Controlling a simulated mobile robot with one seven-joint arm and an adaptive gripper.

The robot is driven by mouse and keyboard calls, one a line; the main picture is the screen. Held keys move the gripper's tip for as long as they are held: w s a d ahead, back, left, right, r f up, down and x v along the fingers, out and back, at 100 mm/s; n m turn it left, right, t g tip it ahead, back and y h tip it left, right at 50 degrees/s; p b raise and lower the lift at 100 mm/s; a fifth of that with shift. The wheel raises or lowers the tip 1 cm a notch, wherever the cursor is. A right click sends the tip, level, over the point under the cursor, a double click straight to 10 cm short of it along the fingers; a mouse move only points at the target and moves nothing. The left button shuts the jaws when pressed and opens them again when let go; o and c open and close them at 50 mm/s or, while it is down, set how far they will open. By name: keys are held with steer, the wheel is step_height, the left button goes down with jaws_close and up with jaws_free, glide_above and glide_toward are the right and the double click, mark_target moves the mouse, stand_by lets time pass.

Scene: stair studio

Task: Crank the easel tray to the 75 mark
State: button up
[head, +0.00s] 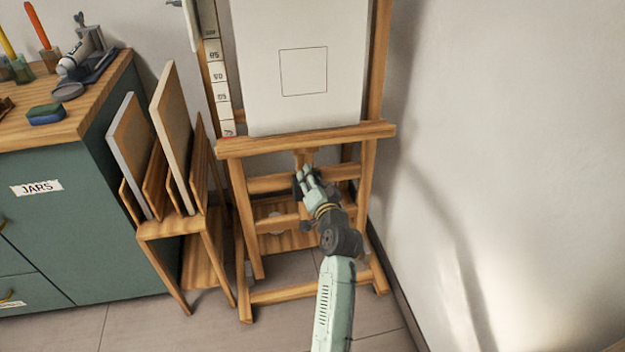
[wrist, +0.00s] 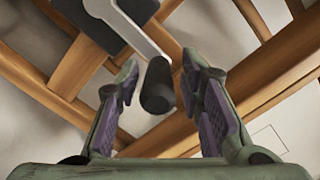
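The wooden easel's tray (head: 310,139) runs across the front and carries a white canvas (head: 300,55) with a thin square outline. A pale scale strip (head: 218,78) stands at the left post; its small numbers are hard to read. My gripper (head: 304,176) is below the tray, in front of the easel's middle. In the wrist view, the dark crank knob (wrist: 157,88) on a light metal crank arm (wrist: 126,25) lies between the two purple-padded fingertips. My gripper is open, with gaps on both sides of the knob. The crank is hidden behind my gripper in the head view.
A wooden rack (head: 172,226) holding several panels stands close left of the easel. A green cabinet (head: 70,215) with jars and tools on top is further left. A white wall (head: 520,150) bounds the right side. Some floor (head: 135,325) is clear in front.

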steer(key=shift+o, duration=0.3)
steer(key=shift+d, duration=0.1)
steer(key=shift+s, duration=0.15)
steer(key=v, duration=1.1)
steer(key=shift+s+d, duration=0.15)
steer(key=shift+s, duration=0.15)
steer(key=shift+r, duration=0.15)
